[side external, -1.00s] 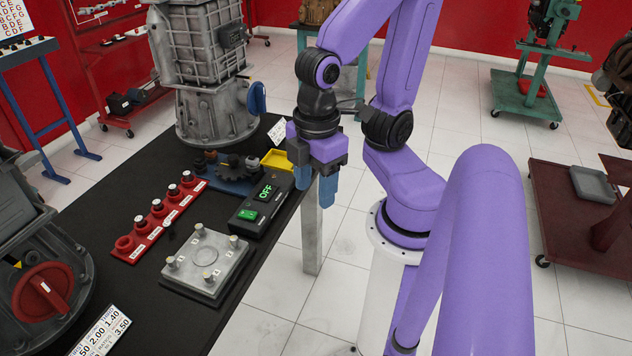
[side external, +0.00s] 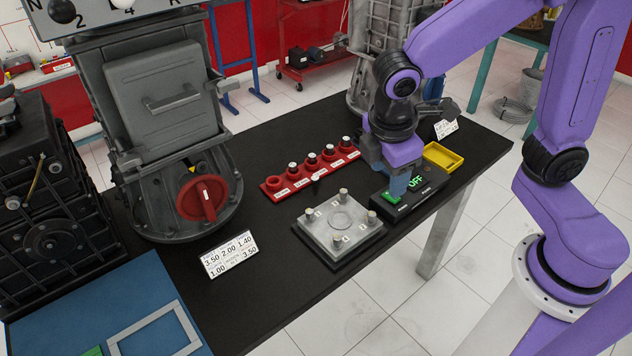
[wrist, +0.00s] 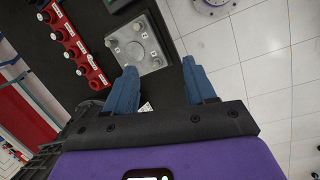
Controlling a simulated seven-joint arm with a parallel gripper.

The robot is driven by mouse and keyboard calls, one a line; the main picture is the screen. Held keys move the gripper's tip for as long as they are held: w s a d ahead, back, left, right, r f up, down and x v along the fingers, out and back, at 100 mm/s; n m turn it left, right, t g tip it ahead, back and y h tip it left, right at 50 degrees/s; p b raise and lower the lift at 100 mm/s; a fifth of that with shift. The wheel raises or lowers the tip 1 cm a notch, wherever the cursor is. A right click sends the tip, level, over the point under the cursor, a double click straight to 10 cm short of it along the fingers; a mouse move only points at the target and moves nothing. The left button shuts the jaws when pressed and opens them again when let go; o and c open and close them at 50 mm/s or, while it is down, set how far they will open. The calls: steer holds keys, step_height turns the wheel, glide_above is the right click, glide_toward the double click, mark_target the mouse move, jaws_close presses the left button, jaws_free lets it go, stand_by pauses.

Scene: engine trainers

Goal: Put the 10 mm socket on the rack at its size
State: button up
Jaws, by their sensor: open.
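The red socket rack (side external: 308,172) lies on the black table and also shows in the wrist view (wrist: 84,54). Dark sockets with pale tops stand in several of its places; the leftmost place (side external: 273,183) looks empty. A small dark piece (side external: 316,180) stands at the rack's front edge; it may be a loose socket, and I cannot read its size. The rack labels are too small to read. My gripper (side external: 397,186) points down right of the rack, in front of the black box in the side view. In the wrist view its blue fingers (wrist: 160,72) are apart with nothing between them.
A grey metal plate with corner posts (side external: 341,226) lies in front of the rack. A large grey housing with a red knob (side external: 165,140) stands at the left.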

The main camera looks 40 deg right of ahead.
steer(key=w+a+f+n+t+h, duration=0.1)
steer(key=w+a+f+h, duration=0.2)
steer(key=w, duration=0.6)
steer(key=w+a+f+n+h, duration=0.2)
steer(key=w+a+f, duration=0.2)
steer(key=w, duration=0.4)
steer(key=n+h, duration=0.2)
steer(key=h, duration=0.2)
glide_toward(315, 178)
steer(key=x, duration=0.8)
steer(key=shift+f, duration=0.1)
jaws_close()
